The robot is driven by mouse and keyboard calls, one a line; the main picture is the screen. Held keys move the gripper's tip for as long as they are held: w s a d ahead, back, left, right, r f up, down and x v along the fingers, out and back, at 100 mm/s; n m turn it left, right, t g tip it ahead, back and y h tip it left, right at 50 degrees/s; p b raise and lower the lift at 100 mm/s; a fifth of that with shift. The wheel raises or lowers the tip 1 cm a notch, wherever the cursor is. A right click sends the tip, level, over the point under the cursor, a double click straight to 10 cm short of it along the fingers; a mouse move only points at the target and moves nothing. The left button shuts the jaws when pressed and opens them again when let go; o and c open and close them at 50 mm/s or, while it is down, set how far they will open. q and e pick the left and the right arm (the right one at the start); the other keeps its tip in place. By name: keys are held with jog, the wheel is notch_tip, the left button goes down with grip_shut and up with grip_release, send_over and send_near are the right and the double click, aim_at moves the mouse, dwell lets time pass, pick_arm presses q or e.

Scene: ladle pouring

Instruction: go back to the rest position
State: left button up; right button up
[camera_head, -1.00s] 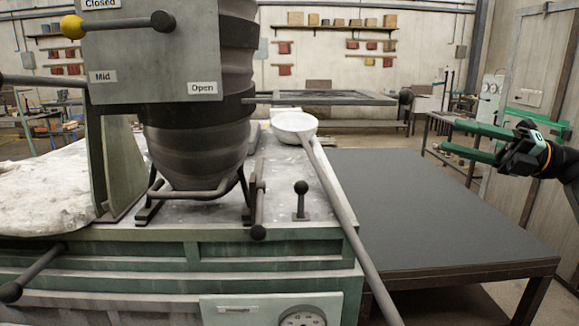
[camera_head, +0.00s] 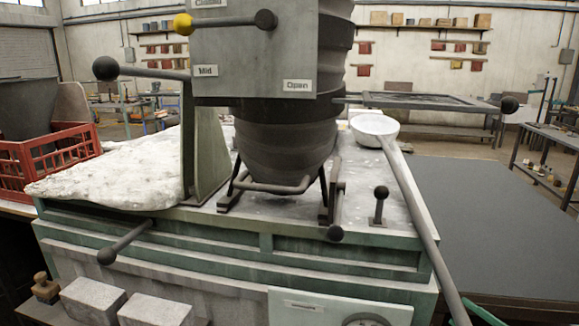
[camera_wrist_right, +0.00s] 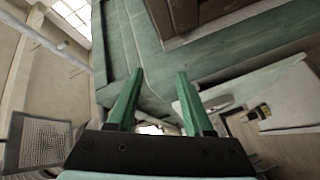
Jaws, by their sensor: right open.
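My right gripper (camera_wrist_right: 160,100) is open and empty in the right wrist view, its two green fingers apart. A green sliver shows at the bottom right of the head view; I cannot tell whether it is part of my right gripper. My left gripper is not in view. The ladle (camera_head: 375,128) rests with its pale bowl on the green furnace bench (camera_head: 300,245), right of the dark crucible (camera_head: 287,150). Its long handle slants down past the bench's right edge, and no gripper is seen holding it.
A dark table (camera_head: 500,215) with a clear top stands right of the bench. A red crate (camera_head: 50,160) is at the left. Levers with black knobs stick out near the crucible and bench front. Pale blocks (camera_head: 155,310) lie at the lower left.

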jog(key=s+a+f+m+g+h, duration=0.2)
jog(key=s+f+m+g+h, duration=0.5)
jog(key=s+f, duration=1.55)
jog(key=s+a+m+y+p, duration=0.1)
jog(key=a+m+y, duration=0.2)
jog(key=a, duration=1.6)
jog(key=shift+s+m+p, duration=0.35)
jog(key=shift+m, duration=1.95)
